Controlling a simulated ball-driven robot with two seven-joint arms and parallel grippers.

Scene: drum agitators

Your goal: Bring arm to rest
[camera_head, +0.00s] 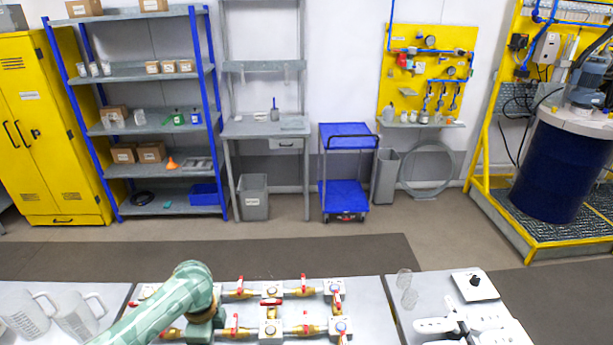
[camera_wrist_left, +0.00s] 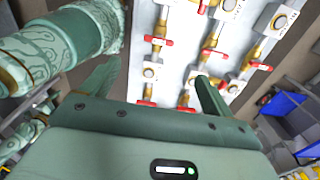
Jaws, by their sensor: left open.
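My left arm (camera_head: 150,318), pale green, comes in from the lower left of the head view and bends down over the bench. Its left gripper (camera_wrist_left: 158,72) shows in the left wrist view with two green fingers spread apart and nothing between them. Beyond the fingers is a panel of brass valves with red handles (camera_wrist_left: 162,42). The same valve panel (camera_head: 270,312) lies on the bench in the head view, partly covered by my arm. I cannot tell the exact gap between fingers and valves. My right gripper is not in view.
Clear jugs (camera_head: 75,315) stand on the bench at left. A white device (camera_head: 473,285) and clear beakers (camera_head: 404,280) are at right. Behind the open floor (camera_head: 300,240) stand a shelf rack (camera_head: 150,72), a blue cart (camera_head: 346,185) and a blue drum (camera_head: 560,165).

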